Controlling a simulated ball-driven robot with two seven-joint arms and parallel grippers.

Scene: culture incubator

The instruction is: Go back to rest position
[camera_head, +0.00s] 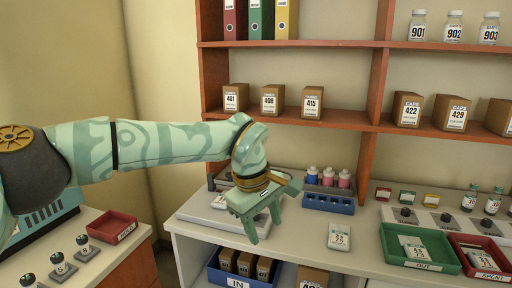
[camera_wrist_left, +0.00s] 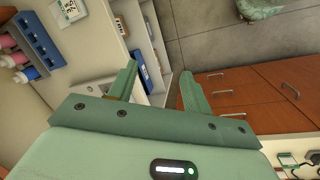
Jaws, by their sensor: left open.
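My left arm reaches in from the left in the head view, and my left gripper (camera_head: 266,236) hangs over the front part of the white counter (camera_head: 205,232). Its fingers are apart with nothing between them. In the left wrist view the open fingers (camera_wrist_left: 160,85) point toward the counter's front edge and the floor. My right gripper shows in neither view.
A blue rack with bottles (camera_head: 328,205) stands behind the gripper. A labelled white packet (camera_head: 339,236) lies to its right. A blue IN bin (camera_head: 225,278) sits below. Green OUT tray (camera_head: 395,257) and red SPENT tray (camera_head: 458,240) are at right. Shelves (camera_head: 290,44) rise behind.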

